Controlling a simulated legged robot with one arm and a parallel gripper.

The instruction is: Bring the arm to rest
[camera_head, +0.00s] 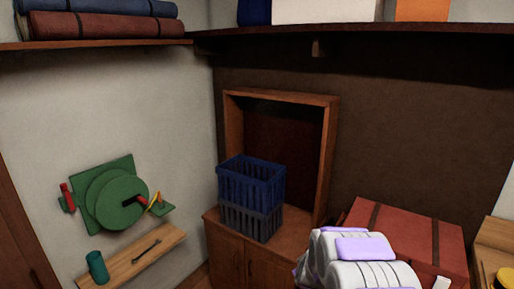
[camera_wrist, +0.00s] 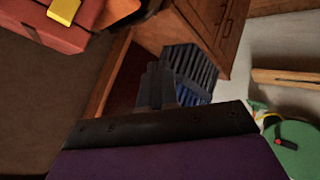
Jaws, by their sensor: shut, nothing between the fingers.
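My gripper (camera_wrist: 157,88) shows in the wrist view, its dark fingers closed together with nothing between them. The blue crate (camera_wrist: 196,70) appears just beyond the fingertips in that view, and I cannot tell the distance. My white and lavender arm (camera_head: 362,262) is folded at the bottom of the head view, in front of the red suitcase. The gripper's fingers cannot be made out in the head view.
A blue crate (camera_head: 252,180) stands on a wooden cabinet (camera_head: 235,260) before an empty wooden frame (camera_head: 233,128). A red suitcase (camera_head: 420,235) lies at right. A green round device (camera_head: 118,198) hangs above a small shelf (camera_head: 135,262) with a teal cup (camera_head: 97,267).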

